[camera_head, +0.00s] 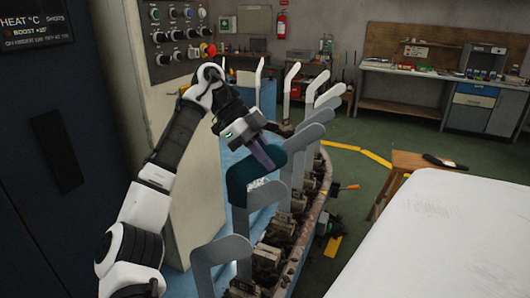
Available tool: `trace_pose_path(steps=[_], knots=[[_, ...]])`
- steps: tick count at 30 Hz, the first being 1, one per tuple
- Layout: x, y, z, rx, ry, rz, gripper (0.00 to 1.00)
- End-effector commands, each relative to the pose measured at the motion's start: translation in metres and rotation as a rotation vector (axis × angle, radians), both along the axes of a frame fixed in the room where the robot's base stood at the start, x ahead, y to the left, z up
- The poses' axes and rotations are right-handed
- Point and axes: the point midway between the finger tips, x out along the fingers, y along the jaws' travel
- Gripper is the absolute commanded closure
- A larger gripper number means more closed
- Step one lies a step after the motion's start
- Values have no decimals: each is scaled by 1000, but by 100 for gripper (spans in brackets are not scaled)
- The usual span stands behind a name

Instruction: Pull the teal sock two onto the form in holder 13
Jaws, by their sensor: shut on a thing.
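The dark teal sock (241,179) is in the middle of the head view. It has a bent shape like the grey forms beside it, with one end toward the right and the other hanging down left. My gripper (266,160) comes down from the upper left, and its fingers are shut on the sock's upper part. The sock sits in line with the row of forms. I cannot tell how far a form is inside it. A bare grey form (254,213) stands just in front and hides what is below the sock. Holder numbers are not readable.
Another bare form (215,252) stands nearer. Several more forms (309,134) continue behind, on a curved rail of dark holders (272,262). A machine cabinet with knobs (180,32) is at left. A white-covered surface (450,235) and wooden stool (405,160) are at right.

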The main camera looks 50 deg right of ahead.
Motion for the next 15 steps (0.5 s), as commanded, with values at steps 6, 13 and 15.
trace_pose_path(steps=[6,13,15], knots=[[-5,-5,-31,20,24,-14,100],[-5,-5,-33,20,24,-14,100],[-5,-5,-31,20,24,-14,100]])
